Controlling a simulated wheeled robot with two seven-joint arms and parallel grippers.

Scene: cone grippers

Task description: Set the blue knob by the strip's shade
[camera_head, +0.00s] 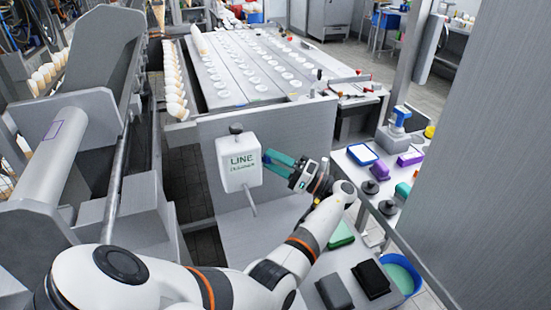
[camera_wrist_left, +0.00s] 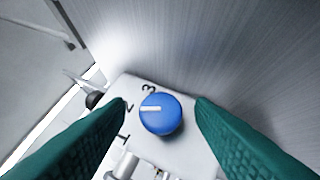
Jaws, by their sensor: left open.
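A white dispenser box (camera_head: 238,163), lettered LINE with a smaller word below, is mounted on a grey metal panel. The blue knob (camera_wrist_left: 160,115) is on its white face in the left wrist view, with figures 1, 2 and 3 around its left and upper edge. The knob's white pointer line points left, at about the 2. My left gripper (camera_head: 270,160) has teal fingers and is beside the box's right side. In the left wrist view its open fingers (camera_wrist_left: 162,104) stand either side of the knob, with gaps. The knob is hidden in the head view. I cannot make out the strip.
A pipe (camera_head: 250,196) sticks out below the box, and a black cap (camera_head: 236,128) is on top. Dark blocks (camera_head: 370,279) and a blue tub (camera_head: 402,274) are at lower right. A side table holds a purple block (camera_head: 410,158) and a blue-rimmed tray (camera_head: 362,155).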

